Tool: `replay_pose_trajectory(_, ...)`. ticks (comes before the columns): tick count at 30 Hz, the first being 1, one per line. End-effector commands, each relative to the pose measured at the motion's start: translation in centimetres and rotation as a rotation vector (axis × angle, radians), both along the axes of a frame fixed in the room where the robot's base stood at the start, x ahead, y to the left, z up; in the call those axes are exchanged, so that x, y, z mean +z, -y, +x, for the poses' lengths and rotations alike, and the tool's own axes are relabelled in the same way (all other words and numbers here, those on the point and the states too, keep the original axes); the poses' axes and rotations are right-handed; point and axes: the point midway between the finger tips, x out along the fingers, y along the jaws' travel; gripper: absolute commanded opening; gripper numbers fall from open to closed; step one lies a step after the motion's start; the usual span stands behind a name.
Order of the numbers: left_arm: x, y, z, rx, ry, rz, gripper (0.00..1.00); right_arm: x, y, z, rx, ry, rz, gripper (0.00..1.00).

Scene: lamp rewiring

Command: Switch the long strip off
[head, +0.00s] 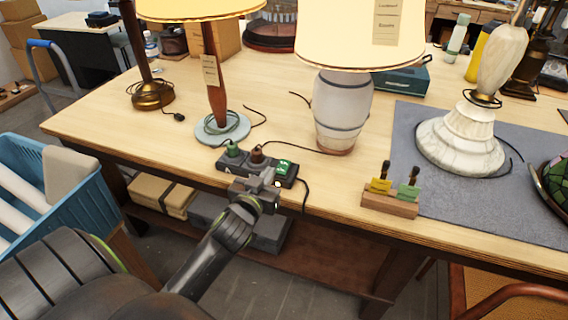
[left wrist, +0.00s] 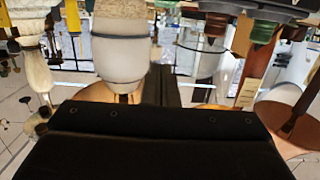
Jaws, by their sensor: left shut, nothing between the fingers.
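The long strip (head: 230,167) is a dark power strip near the table's front edge. A green plug (head: 233,149) and a brown plug (head: 257,155) stand in it, and a lit green switch (head: 284,167) is at its right end. My left gripper (head: 262,184) is shut and empty at the strip's front side, near the switch end. It hides part of the strip, and I cannot tell whether it touches it. In the left wrist view, which looks upside down, the strip (left wrist: 262,8) and its plugs show at the top right. My right gripper is not in view.
A grey ceramic lamp (head: 342,110) stands right behind the strip, and a red-brown lamp (head: 214,85) stands behind left. A wooden block (head: 390,204) with two tagged plugs sits to the right. Cords lie around the strip. A blue crate (head: 50,190) is at left.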

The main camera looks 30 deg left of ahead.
Motion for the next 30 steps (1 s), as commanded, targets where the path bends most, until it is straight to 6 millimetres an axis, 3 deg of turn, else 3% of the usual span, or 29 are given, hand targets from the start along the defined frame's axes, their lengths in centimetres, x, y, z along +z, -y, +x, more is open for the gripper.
replay_pose_trajectory(5, -0.1, -0.3, 1.3, 0.0, 0.0, 0.002, 0.0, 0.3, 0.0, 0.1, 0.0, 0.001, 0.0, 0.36)
replay_pose_trajectory(21, -1.1, -2.4, 9.8, 0.001, -0.001, 0.002, 0.0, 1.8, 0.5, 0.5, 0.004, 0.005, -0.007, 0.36)
replay_pose_trajectory(24, -3.0, -2.4, 9.8, 0.001, -0.005, 0.0, 0.0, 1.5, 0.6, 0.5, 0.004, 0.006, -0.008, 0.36)
replay_pose_trajectory(30, -4.9, -2.4, 10.0, 0.0, -0.002, 0.001, 0.0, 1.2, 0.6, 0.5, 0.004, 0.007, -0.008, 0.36)
